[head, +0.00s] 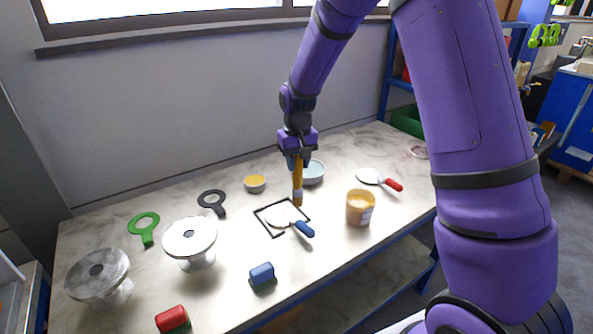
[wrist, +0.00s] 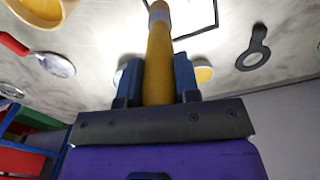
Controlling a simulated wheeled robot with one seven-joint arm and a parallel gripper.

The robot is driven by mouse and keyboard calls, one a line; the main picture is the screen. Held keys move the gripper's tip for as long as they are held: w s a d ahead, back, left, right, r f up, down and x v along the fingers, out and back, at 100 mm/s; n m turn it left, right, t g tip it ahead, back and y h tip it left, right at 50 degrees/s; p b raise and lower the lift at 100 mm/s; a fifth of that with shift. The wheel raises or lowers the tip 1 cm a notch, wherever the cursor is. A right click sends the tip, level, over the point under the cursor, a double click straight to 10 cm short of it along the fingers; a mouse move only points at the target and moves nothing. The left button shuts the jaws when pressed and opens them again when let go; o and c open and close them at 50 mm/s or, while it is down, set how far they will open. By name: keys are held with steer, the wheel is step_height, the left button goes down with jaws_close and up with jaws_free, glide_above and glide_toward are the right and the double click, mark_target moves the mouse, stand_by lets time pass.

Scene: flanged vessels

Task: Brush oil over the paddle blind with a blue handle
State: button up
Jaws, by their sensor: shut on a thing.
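The paddle blind with a blue handle (head: 280,217) lies flat on the bench, its pale disc inside a black square outline (head: 261,219) and its handle crossing the outline toward the front right. My gripper (head: 298,157) is shut on a yellow-handled brush (head: 297,182), held upright with its lower end down near the far right part of the outline. I cannot tell whether the brush tip touches anything. In the wrist view the brush (wrist: 158,65) runs up between the fingers (wrist: 157,85); the blind is not clearly seen there.
An orange-filled jar (head: 360,208) stands to the right, with a red-handled paddle (head: 370,176) behind it. A grey bowl (head: 313,174) and a yellow-filled dish (head: 254,184) stand behind. Black (head: 212,201) and green (head: 144,225) ring paddles, flanged vessels (head: 190,238), and blue (head: 262,273) and red (head: 171,319) blocks lie left and front.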

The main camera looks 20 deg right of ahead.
steer(key=shift+r, duration=1.3)
